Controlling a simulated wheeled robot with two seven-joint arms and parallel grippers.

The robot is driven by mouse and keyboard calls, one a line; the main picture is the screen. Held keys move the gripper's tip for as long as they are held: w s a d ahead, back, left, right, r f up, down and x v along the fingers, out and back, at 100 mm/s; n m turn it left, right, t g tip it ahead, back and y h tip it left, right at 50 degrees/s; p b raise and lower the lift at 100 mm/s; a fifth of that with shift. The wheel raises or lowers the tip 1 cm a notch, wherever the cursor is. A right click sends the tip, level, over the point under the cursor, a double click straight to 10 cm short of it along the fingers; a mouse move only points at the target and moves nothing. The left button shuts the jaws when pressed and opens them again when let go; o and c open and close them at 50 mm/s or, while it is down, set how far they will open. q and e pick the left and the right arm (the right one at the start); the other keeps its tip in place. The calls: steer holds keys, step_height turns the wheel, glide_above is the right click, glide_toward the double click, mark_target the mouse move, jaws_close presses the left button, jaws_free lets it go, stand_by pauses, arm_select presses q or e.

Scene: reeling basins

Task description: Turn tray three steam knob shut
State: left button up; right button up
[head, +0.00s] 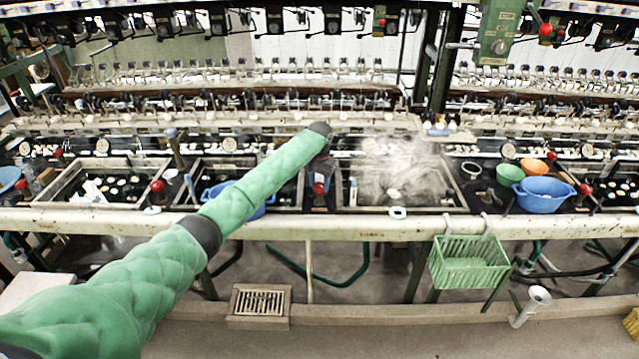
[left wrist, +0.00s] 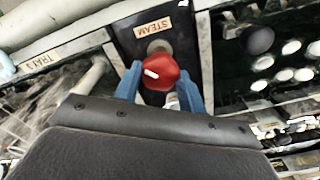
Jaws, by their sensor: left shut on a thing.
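The red steam knob (left wrist: 160,71) stands on a dark panel beside a "STEAM" label (left wrist: 152,27) in the left wrist view. The blue fingers of my left gripper (left wrist: 159,86) are on both sides of it, shut on it. In the head view, the red knob (head: 318,188) shows below the end of my left arm, just left of tray three (head: 455,196); the fingers are hard to make out there. White steam hangs over that tray. A "TRAY 3" label (left wrist: 40,61) is on the pale rail in the left wrist view. My right gripper is not in view.
Other red knobs stand along the bench, one at the left (head: 157,186) and one at the right (head: 585,189). A blue bowl (head: 545,190) sits right of tray three. A green basket (head: 468,264) hangs from the front rail (head: 280,228). Reeling machinery fills the back.

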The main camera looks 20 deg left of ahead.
arm_select(q)
steer(key=m, duration=0.2)
steer(key=shift+m, duration=0.3)
steer(key=m, duration=0.5)
steer(key=shift+m, duration=0.6)
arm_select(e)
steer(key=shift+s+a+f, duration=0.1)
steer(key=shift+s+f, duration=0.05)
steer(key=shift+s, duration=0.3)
